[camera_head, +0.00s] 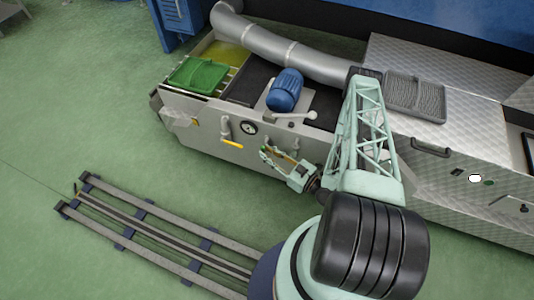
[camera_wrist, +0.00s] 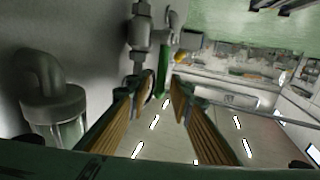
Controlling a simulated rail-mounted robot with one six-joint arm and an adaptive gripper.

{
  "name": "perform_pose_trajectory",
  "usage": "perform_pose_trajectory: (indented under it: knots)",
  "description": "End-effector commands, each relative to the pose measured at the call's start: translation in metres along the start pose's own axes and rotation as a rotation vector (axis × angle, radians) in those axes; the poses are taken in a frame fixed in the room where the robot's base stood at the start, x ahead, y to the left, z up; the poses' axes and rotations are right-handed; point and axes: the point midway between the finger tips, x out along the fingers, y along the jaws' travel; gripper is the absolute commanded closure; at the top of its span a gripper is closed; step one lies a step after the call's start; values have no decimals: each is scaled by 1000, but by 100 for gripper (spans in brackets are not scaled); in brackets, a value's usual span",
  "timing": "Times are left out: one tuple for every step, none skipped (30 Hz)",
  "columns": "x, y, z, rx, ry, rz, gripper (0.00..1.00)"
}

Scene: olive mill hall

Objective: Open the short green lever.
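The short green lever (camera_wrist: 165,72) shows in the wrist view. It hangs upright beside a grey metal valve and pipe fitting (camera_wrist: 140,35) on the pale machine panel. My gripper (camera_wrist: 163,88) is open, its two ribbed fingers on either side of the lever's lower part in the picture. Whether either finger touches the lever I cannot tell. In the head view, my gripper (camera_head: 264,153) is at the machine's front panel, right of the gauge (camera_head: 249,128). The green lever cannot be told apart from the fingers there.
A lever with a yellow handle (camera_head: 232,145) is on the panel left of my gripper. A pipe elbow with a glass-like cup (camera_wrist: 55,105) is close on the left in the wrist view. A blue motor (camera_head: 285,90) and a green crate (camera_head: 197,75) are on top of the machine.

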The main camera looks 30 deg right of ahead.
Motion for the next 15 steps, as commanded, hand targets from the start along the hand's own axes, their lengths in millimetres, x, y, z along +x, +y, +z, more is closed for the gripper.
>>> perform_pose_trajectory:
  knots:
    - [0, 0, 0, 0, 0, 0, 78]
    - [0, 0, 0, 0, 0, 0, 78]
    - [0, 0, 0, 0, -1, 0, 78]
    - [0, 0, 0, 0, -1, 0, 78]
    - [0, 0, 0, 0, -1, 0, 78]
    - [0, 0, 0, 0, -1, 0, 78]
    - [0, 0, 0, 0, -1, -1, 78]
    - [0, 0, 0, 0, -1, -1, 78]
    - [0, 0, 0, 0, -1, -1, 78]
    - [0, 0, 0, 0, -1, -1, 78]
    - [0, 0, 0, 0, -1, 0, 78]
    - [-1, 0, 1, 0, -1, 0, 78]
    - [-1, 0, 1, 0, -1, 0, 78]
    - [-2, 0, 1, 0, -1, 0, 78]
    - [-2, 0, 1, 0, -1, 0, 78]
